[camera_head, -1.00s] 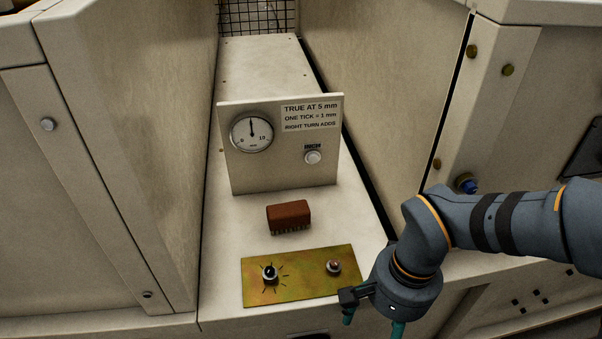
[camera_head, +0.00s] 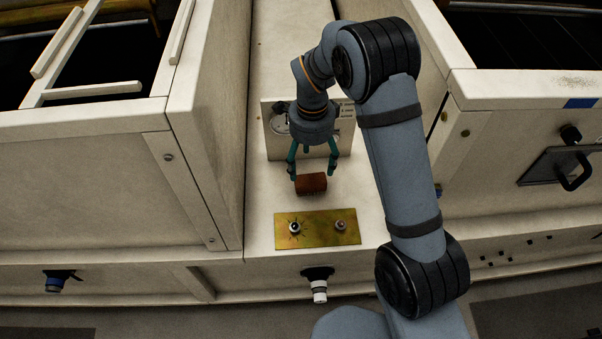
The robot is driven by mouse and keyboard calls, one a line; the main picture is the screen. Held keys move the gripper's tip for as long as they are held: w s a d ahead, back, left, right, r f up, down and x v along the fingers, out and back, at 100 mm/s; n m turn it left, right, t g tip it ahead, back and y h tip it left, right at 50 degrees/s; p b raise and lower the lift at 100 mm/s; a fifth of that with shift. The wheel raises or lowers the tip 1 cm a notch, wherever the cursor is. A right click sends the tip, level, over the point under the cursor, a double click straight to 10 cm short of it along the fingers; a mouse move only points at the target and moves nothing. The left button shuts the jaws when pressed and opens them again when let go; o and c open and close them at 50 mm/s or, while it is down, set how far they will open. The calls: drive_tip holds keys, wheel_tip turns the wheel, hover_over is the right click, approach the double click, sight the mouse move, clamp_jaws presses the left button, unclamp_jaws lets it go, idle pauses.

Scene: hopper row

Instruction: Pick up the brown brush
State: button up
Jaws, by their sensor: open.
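The brown brush (camera_head: 311,183) lies on the pale ledge between the panel with the dial and the brass plate. It has a reddish-brown block as its top; its bristles barely show now. My gripper (camera_head: 312,174) is open, with its two teal fingers pointing down. The left finger comes down at the brush's left end. The right finger is above and behind its right end. I cannot tell whether either finger touches the brush.
The upright panel (camera_head: 273,146) stands just behind, partly hidden by my gripper. The brass plate (camera_head: 318,237) with two knobs lies in front. Tall hopper walls (camera_head: 213,140) flank the ledge. A black and white fitting (camera_head: 318,284) sticks out from the front face below.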

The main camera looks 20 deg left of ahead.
hover_over(311, 182)
drive_tip(key=f, duration=0.5)
drive_tip(key=shift+s+a, duration=0.15)
drive_tip(key=shift+s, duration=0.05)
drive_tip(key=shift+w+d+f+p, duration=0.15)
drive_tip(key=shift+f+p, duration=0.1)
drive_tip(key=shift+f, duration=1.1)
drive_tip(key=shift+w+d+f+p, duration=0.1)
drive_tip(key=shift+f+p, duration=0.1)
drive_tip(key=shift+f, duration=1.1)
drive_tip(key=shift+c, duration=0.5)
drive_tip(key=c, duration=1.1)
drive_tip(key=shift+c, duration=0.7)
wheel_tip(311, 182, up, 10)
drive_tip(key=shift+r, duration=0.1)
